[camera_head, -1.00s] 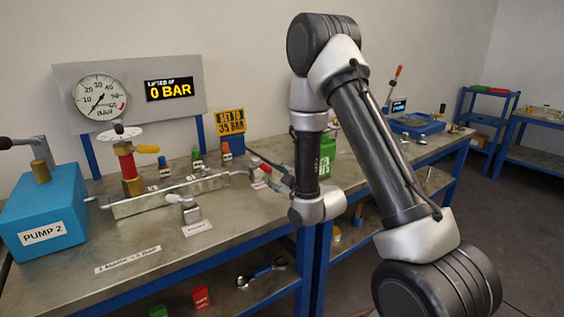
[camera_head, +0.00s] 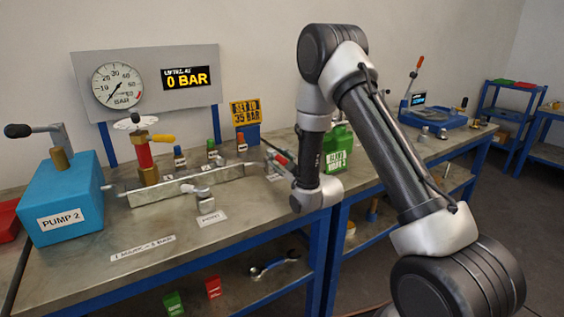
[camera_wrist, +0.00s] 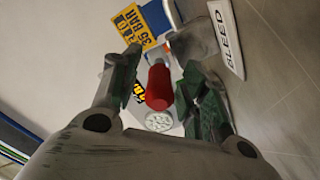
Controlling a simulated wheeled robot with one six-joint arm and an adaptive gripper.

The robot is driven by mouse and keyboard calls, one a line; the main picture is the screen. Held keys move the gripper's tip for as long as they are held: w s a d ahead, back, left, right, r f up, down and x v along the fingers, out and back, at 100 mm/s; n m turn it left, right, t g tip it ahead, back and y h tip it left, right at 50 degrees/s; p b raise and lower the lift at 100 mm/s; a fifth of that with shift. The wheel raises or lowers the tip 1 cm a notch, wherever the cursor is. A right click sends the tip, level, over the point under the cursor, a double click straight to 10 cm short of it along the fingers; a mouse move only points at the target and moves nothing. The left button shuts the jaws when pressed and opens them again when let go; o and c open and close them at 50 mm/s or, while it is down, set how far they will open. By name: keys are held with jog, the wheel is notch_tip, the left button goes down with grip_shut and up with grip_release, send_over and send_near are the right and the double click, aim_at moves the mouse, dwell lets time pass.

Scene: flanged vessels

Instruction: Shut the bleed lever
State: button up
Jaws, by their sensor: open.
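The bleed lever has a red grip (camera_wrist: 159,87), which stands between the two fingers of my gripper (camera_wrist: 161,70) in the wrist view. The fingers are open, with one on each side of the grip. I cannot tell whether either finger touches it. In the head view the red lever tip (camera_head: 281,159) shows at the right end of the metal manifold (camera_head: 190,187), just left of my arm's wrist. My arm hides most of the gripper there. A white BLEED label (camera_wrist: 227,37) lies beside the lever in the wrist view.
The blue PUMP 2 box (camera_head: 62,203) stands left on the bench. The gauge board (camera_head: 148,88) behind reads 0 BAR. A yellow 35 BAR sign (camera_head: 245,113) stands behind the manifold, and a green container (camera_head: 337,150) right of my arm. The bench's front middle is mostly clear.

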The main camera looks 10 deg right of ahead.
grip_shut()
jog(key=shift+a, duration=0.1)
